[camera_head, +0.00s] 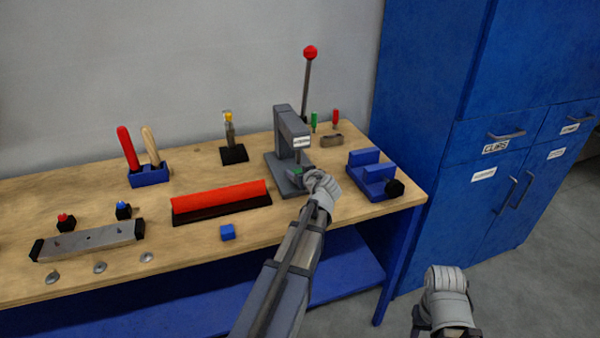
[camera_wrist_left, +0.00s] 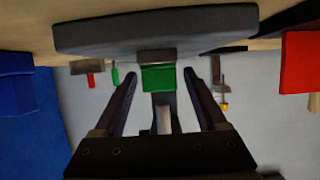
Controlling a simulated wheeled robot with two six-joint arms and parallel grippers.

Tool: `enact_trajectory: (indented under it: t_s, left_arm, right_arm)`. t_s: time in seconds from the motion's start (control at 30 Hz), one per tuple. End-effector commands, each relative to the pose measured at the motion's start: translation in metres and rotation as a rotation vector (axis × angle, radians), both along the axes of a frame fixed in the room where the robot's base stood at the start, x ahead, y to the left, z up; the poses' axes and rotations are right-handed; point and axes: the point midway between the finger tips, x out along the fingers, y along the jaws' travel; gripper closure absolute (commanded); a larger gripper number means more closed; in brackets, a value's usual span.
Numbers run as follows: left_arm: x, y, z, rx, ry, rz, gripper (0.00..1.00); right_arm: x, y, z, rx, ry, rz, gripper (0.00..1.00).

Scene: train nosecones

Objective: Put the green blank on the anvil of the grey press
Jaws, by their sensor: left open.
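The grey press (camera_head: 290,135) stands at the back of the bench, with a red-knobbed lever. The green blank (camera_head: 297,172) shows as a small patch low in the press's opening, partly hidden by my gripper. In the left wrist view, which is upside down, the green blank (camera_wrist_left: 158,78) sits against the small grey anvil (camera_wrist_left: 157,56) on the press base. My left gripper (camera_head: 308,174) is at the press front. Its fingers are open, one on each side of the blank, with gaps. My right gripper (camera_head: 447,285) hangs off the bench at lower right; its fingers are unclear.
A blue fixture (camera_head: 372,178) with a black knob stands close right of the press. A red bar (camera_head: 222,198) and a small blue block (camera_head: 227,232) lie to the left. Small green and red-handled tools stand behind. A blue cabinet (camera_head: 450,130) borders the bench on the right.

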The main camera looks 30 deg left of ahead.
Motion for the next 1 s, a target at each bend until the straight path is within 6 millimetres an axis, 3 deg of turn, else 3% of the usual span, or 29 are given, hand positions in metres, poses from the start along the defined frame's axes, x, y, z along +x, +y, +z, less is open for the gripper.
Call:
enact_trajectory:
  t_s: [0.17, 0.6, 1.0]
  left_arm:
    - [-0.009, -0.009, 0.010, 0.000, 0.000, -0.002, 0.26]
    - [-0.060, -0.069, 0.043, 0.000, 0.000, -0.002, 0.26]
    - [-0.072, -0.085, 0.049, 0.000, 0.000, 0.000, 0.26]
  right_arm:
    - [0.000, 0.000, 0.010, 0.000, 0.000, 0.000, 0.50]
    - [0.000, 0.000, 0.043, 0.000, 0.000, 0.000, 0.50]
    - [0.000, 0.000, 0.049, 0.000, 0.000, 0.000, 0.50]
